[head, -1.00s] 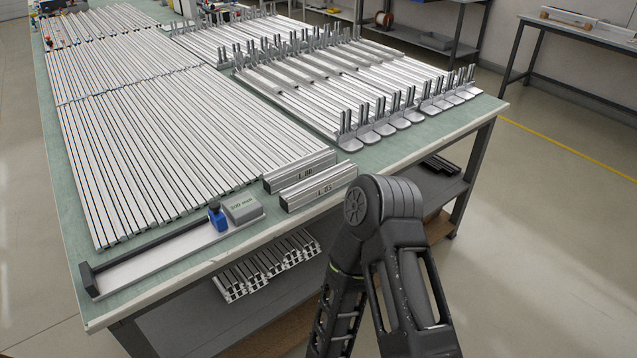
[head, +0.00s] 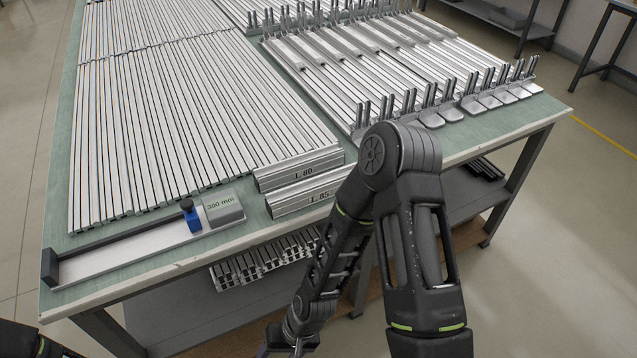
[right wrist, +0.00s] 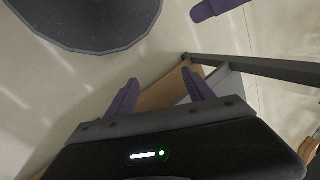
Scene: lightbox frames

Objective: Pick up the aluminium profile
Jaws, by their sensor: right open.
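Many long silver aluminium profiles (head: 150,130) lie side by side on the green bench top (head: 60,215) in the head view. Two short profile blocks at the front edge are marked L 80 (head: 298,170) and L 85 (head: 305,194). More short profiles (head: 262,260) lie on the shelf below. My right gripper (head: 290,347) hangs in front of the bench, partly cut off by the frame's bottom edge. In the right wrist view its two purple fingers (right wrist: 160,90) are apart with nothing between them. My left gripper is not clearly visible; only a dark arm part shows at bottom left.
A measuring stop (head: 130,250) with a blue clamp and a grey 300 mm block (head: 223,207) lies along the front edge. Profiles with upright pins (head: 450,100) fill the right side. The bench's front edge and legs stand near my right arm.

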